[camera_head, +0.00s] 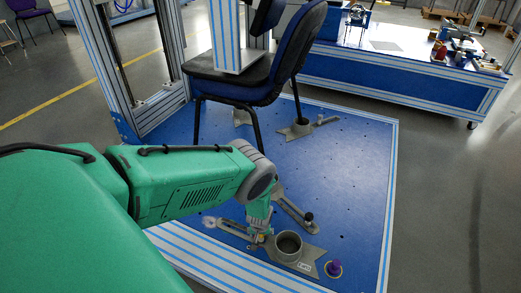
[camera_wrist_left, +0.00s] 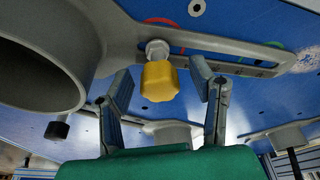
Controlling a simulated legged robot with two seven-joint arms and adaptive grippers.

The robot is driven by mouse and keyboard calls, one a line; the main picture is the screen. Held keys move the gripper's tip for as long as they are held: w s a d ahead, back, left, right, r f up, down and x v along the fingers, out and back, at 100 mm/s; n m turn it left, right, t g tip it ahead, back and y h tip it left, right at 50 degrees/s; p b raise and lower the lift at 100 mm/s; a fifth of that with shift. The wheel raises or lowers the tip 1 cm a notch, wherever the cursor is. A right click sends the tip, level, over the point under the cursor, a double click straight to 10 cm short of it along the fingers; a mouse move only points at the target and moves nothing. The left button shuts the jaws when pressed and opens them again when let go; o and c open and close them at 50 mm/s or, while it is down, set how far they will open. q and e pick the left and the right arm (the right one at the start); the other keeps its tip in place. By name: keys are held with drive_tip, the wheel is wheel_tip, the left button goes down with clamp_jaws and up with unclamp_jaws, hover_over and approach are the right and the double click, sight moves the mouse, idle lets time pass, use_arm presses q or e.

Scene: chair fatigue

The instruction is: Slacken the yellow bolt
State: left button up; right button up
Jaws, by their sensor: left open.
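The yellow bolt (camera_wrist_left: 159,83) has a faceted yellow head on a metal shank. It sits in the slotted arm of a grey metal clamp (camera_wrist_left: 225,47) with a wide round cup. In the wrist view, my left gripper (camera_wrist_left: 162,92) is open, with one finger on each side of the yellow head and a visible gap on both sides. In the head view, my left gripper (camera_head: 258,232) points down at the clamp (camera_head: 289,246) near the platform's front edge. The bolt is mostly hidden there. My right gripper is not in view.
A blue platform (camera_head: 350,160) carries other grey clamps and a dark chair (camera_head: 240,80) under a metal frame. A purple knob (camera_head: 333,268) stands right of the near clamp. A workbench (camera_head: 390,85) with tools is behind. The platform's right part is mostly clear.

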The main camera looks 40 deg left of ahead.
use_arm(q)
drive_tip(key=shift+m, duration=0.3)
drive_tip(key=shift+a+m+p, duration=0.15)
drive_tip(key=shift+m+p, duration=0.25)
drive_tip(key=shift+m, duration=0.3)
drive_tip(key=shift+m+h, duration=0.4)
drive_tip(key=shift+m, duration=0.9)
